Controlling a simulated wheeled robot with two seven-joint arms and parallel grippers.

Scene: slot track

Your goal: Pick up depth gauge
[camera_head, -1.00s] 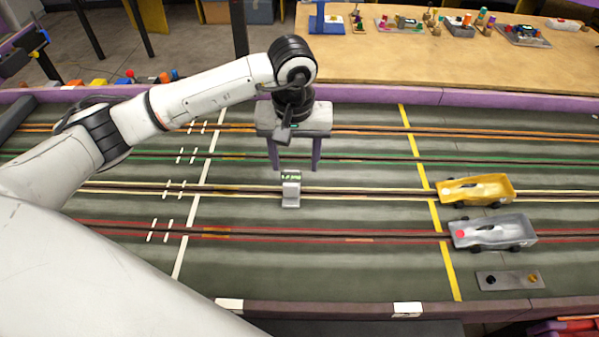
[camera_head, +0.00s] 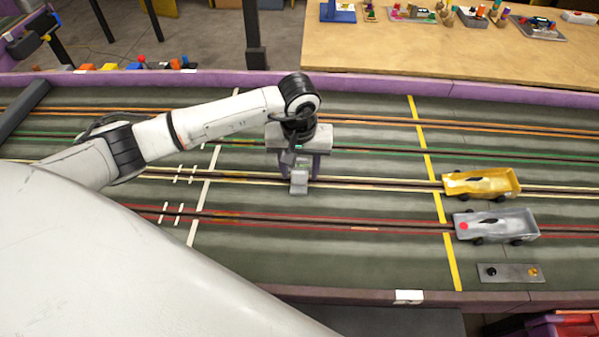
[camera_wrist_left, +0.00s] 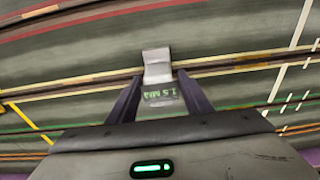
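The depth gauge (camera_head: 299,182) is a small grey device standing on the track at the yellow-edged slot. In the left wrist view the gauge (camera_wrist_left: 157,63) shows a green lit display reading about 1.5 MM. My left gripper (camera_head: 298,172) is above and behind it, pointing down. In the left wrist view the gripper's (camera_wrist_left: 159,82) two dark purple fingers are spread, one on each side of the display end. I cannot tell whether they touch it. The gripper hides the display in the head view. My right gripper is not in view.
A yellow car (camera_head: 482,183) and a grey car (camera_head: 496,226) stand on the track at the right. A small plate with two knobs (camera_head: 510,273) lies in front of them. A purple wall (camera_head: 400,85) runs along the far edge. A wooden table (camera_head: 420,55) stands beyond.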

